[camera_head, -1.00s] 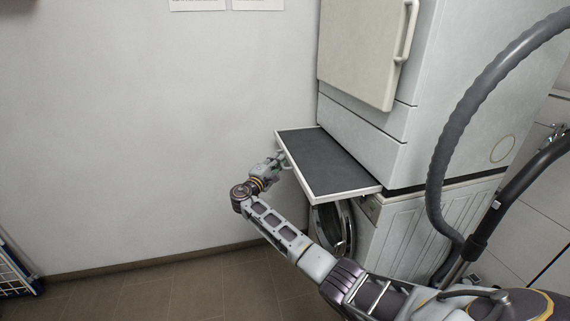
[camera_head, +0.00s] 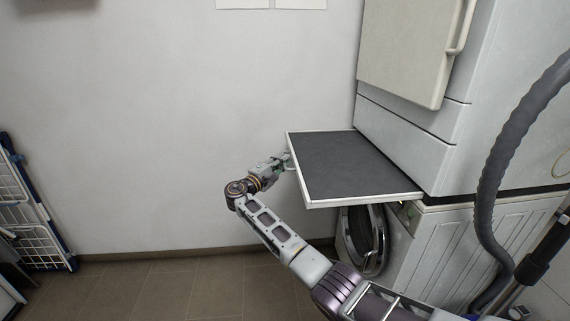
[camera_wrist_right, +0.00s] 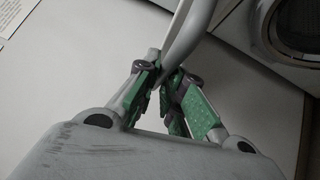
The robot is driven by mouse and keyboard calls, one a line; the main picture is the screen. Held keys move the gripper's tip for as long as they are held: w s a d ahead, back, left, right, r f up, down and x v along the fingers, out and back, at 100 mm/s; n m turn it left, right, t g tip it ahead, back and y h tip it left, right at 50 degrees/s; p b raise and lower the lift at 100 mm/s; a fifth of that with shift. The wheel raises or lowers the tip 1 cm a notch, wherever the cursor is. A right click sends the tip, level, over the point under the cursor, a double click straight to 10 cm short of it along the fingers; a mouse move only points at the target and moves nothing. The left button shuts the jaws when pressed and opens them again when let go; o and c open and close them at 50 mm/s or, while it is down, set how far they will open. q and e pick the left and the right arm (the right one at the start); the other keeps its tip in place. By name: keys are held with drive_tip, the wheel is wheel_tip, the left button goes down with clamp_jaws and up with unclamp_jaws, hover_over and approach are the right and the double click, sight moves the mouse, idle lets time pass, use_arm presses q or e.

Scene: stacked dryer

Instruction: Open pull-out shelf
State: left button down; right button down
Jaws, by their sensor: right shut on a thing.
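The pull-out shelf (camera_head: 350,162) has a dark grey top and a white rim. It sticks out to the left between the upper dryer (camera_head: 415,85) and the washing machine (camera_head: 470,245) below. My right gripper (camera_head: 288,161) is at the shelf's outer edge. In the right wrist view my right gripper (camera_wrist_right: 168,85), with green finger pads, is shut on the pale curved handle (camera_wrist_right: 190,32) of the shelf. The exact contact is partly hidden by the fingers. My left gripper is not in view.
The washing machine's round door (camera_head: 362,238) shows below the shelf. A grey hose (camera_head: 490,190) curves at the right. A white and blue rack (camera_head: 35,215) stands at the far left. The floor (camera_head: 150,285) at left is clear.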

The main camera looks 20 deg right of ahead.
drive_tip(key=shift+f, duration=0.15)
drive_tip(key=c, duration=1.5)
unclamp_jaws()
drive_tip(key=shift+v, duration=6)
